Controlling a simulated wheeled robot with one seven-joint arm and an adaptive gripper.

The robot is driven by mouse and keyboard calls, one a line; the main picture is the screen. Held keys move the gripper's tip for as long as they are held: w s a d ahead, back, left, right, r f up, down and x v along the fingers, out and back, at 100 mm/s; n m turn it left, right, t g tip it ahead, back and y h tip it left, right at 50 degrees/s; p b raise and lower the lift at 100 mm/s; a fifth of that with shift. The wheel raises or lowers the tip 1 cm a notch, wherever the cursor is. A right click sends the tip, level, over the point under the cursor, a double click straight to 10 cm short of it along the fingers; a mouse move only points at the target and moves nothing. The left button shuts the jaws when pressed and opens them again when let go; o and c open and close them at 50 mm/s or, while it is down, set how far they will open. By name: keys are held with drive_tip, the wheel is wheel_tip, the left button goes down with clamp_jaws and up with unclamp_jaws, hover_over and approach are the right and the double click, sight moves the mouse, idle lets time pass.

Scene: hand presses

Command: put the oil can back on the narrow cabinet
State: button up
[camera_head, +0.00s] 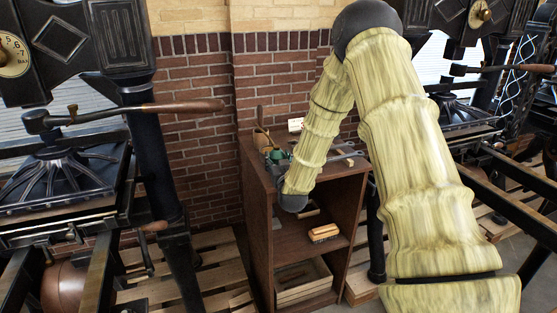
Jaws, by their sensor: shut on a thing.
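The narrow cabinet (257,213) is a brown wooden open-front unit standing against the brick wall in the middle of the view. My arm reaches down over its top from the right. My gripper (280,163) is at the left part of the cabinet top, largely hidden by my wrist. It is shut on a small green thing that looks like the oil can (275,156). The can is partly covered, and I cannot tell whether its base touches the cabinet top.
A brown upright thing (262,139) and a small white card (296,124) are at the back of the cabinet top. A wooden brush (324,232) and a slatted crate (304,284) are inside the cabinet. Black hand presses (66,185) stand left and right.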

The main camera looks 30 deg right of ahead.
drive_tip(key=shift+f, duration=0.4)
drive_tip(key=shift+f, duration=0.2)
drive_tip(key=o, duration=1.3)
drive_tip(key=shift+r, duration=0.2)
